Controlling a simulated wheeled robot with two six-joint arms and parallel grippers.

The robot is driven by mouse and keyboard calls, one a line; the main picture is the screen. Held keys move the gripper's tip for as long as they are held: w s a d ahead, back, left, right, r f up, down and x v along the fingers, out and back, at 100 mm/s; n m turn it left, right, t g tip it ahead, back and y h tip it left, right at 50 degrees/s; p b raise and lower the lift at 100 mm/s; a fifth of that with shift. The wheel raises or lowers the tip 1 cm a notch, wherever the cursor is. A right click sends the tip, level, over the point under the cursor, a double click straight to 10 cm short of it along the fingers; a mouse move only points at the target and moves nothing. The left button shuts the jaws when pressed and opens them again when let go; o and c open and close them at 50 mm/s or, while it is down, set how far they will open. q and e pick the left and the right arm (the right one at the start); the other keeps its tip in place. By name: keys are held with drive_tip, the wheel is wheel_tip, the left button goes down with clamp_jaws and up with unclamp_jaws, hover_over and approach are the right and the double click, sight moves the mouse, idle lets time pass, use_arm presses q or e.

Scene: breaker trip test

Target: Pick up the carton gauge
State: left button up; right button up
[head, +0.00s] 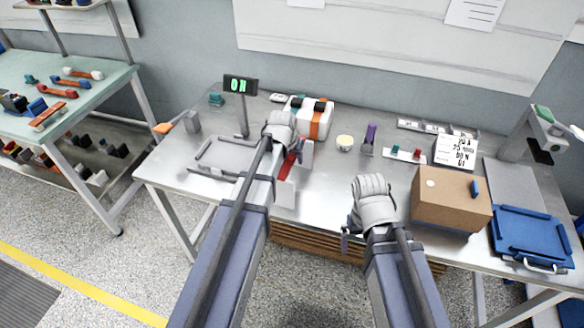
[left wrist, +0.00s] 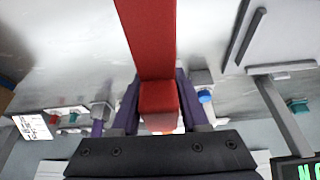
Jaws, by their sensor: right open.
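A red bar, which I take for the carton gauge (head: 289,164), is at the middle of the table in the head view, with a pale grey plate at each end. My left gripper (head: 291,146) is over it, and the arm hides part of it. In the left wrist view the red bar (left wrist: 152,40) runs between the purple fingers of my left gripper (left wrist: 159,90), which press close on both sides. I cannot tell whether the bar is clear of the table. My right gripper (head: 350,232) is open and empty at the table's front edge, left of the cardboard carton (head: 445,212).
A display on a post (head: 240,86) stands behind the left gripper, beside a grey frame (head: 205,172). A white and orange device (head: 318,122) stands at the back. A blue tray (head: 530,235) lies at the right. A green-topped bench (head: 95,90) stands left.

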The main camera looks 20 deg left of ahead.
use_arm(q)
clamp_jaws()
drive_tip(key=shift+r, duration=0.1)
idle(0.4)
